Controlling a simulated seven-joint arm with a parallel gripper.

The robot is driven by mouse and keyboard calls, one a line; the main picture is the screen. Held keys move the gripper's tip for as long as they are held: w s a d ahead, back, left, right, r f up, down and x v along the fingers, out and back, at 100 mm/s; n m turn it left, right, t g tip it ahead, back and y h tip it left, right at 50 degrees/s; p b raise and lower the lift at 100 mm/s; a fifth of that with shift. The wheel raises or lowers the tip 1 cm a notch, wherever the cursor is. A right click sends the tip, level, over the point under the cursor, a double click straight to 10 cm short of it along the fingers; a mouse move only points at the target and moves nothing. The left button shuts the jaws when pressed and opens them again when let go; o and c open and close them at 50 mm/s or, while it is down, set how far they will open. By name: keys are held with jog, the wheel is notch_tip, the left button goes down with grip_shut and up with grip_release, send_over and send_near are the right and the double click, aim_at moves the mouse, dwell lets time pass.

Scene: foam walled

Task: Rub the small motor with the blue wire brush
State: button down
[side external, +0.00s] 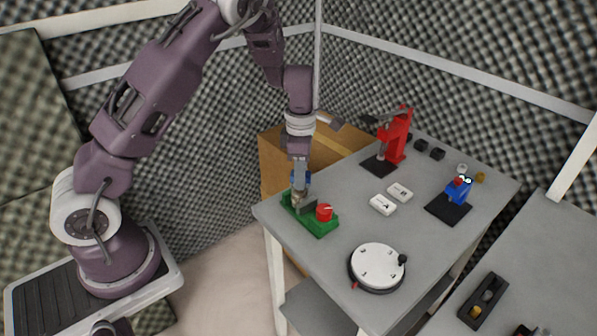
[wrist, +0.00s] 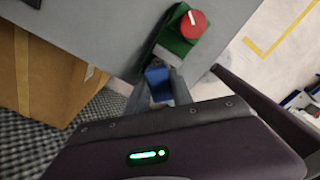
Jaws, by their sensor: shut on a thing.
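My gripper (side external: 299,186) points down over the near left corner of the grey table. It is shut on a blue piece (wrist: 157,82), which looks like the blue wire brush; in the side view a bit of blue (side external: 306,177) shows beside the fingers. Its bristles cannot be made out. Just under the fingers is a green base (side external: 318,225) with a round red knob (side external: 325,212); both also show in the wrist view, the knob (wrist: 193,24) beyond the fingers. A grey part on the base is mostly hidden by the fingers. I cannot tell whether it is the small motor.
A white round turntable (side external: 377,262) stands near the front edge. White blocks (side external: 383,204) lie mid-table. A red press (side external: 395,138) stands behind, a blue vise-like device (side external: 458,190) on a black plate at right. A cardboard box (side external: 275,160) is beyond the left edge.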

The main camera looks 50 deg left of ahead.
jog(key=shift+d, duration=0.5)
jog(key=shift+a, duration=1.55)
jog(key=shift+d, duration=1.75)
jog(key=shift+a+r, duration=0.1)
jog(key=shift+r, duration=4)
